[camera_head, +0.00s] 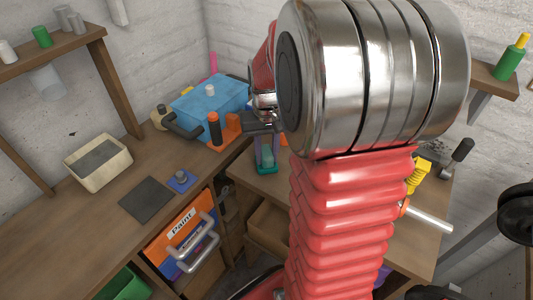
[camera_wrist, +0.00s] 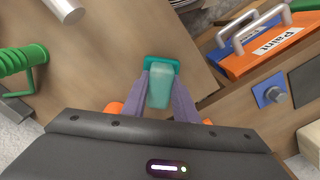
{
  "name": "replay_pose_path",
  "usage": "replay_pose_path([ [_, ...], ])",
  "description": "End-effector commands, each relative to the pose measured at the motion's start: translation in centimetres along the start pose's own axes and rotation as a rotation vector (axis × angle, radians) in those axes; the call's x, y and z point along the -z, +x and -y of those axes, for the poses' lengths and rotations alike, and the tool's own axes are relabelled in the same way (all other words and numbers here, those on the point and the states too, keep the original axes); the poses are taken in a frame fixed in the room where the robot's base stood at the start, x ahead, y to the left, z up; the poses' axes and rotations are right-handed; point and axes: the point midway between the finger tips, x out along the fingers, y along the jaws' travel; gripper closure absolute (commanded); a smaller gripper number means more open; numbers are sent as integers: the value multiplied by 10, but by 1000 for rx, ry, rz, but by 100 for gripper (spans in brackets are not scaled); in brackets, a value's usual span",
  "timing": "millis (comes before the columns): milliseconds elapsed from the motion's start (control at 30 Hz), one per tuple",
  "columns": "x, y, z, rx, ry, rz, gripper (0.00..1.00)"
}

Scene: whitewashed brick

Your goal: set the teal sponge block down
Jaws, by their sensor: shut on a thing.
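The teal sponge block (camera_wrist: 160,90) is between the two fingers of my gripper (camera_wrist: 162,76) in the wrist view. My gripper is shut on it and points down. In the head view the block (camera_head: 266,156) shows small below the wrist, over the wooden bench (camera_head: 252,183) near its front edge. A darker teal flat piece (camera_wrist: 153,62) shows at the block's far end. I cannot tell whether it is part of the block or a separate thing under it, nor whether the block touches the bench.
A blue box (camera_head: 212,93), an orange-capped dark bottle (camera_head: 214,130) and a cream tray (camera_head: 97,163) stand on the left bench. An orange "Paint" case (camera_head: 182,232) is below. A green coil (camera_wrist: 14,62) is at left in the wrist view. Bare wood surrounds the block.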

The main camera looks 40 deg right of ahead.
Motion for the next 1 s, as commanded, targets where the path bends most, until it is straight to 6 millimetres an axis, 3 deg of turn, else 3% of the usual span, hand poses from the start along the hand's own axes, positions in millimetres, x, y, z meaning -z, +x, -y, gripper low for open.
replay_pose_path([
  [133,0,2,0,0,0,0,95],
  [167,0,2,0,0,0,0,72],
  [400,0,2,0,0,-1,0,55],
  [767,0,-3,0,0,-1,-1,55],
  [1000,1,-30,0,0,-1,-4,55],
])
